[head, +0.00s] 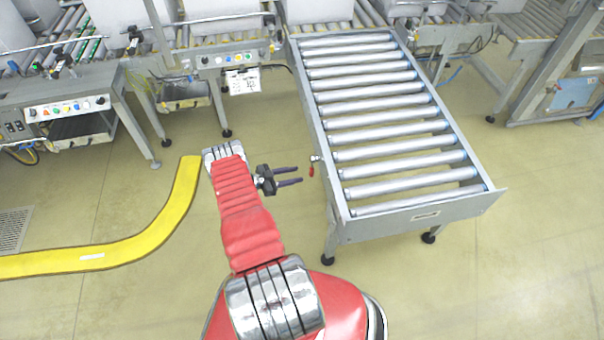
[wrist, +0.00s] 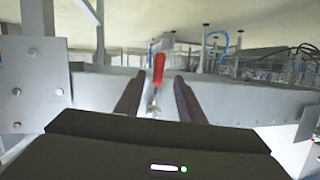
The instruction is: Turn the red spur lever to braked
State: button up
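The red spur lever (head: 311,170) hangs from a small metal valve-like fitting (head: 316,158) on the left side rail of the roller conveyor, its red handle pointing down in the head view. In the wrist view the red handle (wrist: 158,68) points up, with its metal stem (wrist: 153,101) below. My gripper (head: 300,174) is open and empty, its two dark fingers pointing right at the lever, with a small gap left before it. In the wrist view the lever shows between the two fingers of my gripper (wrist: 159,77). I see no contact.
The roller conveyor (head: 420,217) stands to the right of my gripper on legs. A yellow floor cable cover (head: 110,252) curves at the left. Machine benches with button panels (head: 68,108) line the back left.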

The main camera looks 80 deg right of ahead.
jog(key=v, duration=0.7)
jog(key=shift+w, duration=0.1)
dwell(0.5)
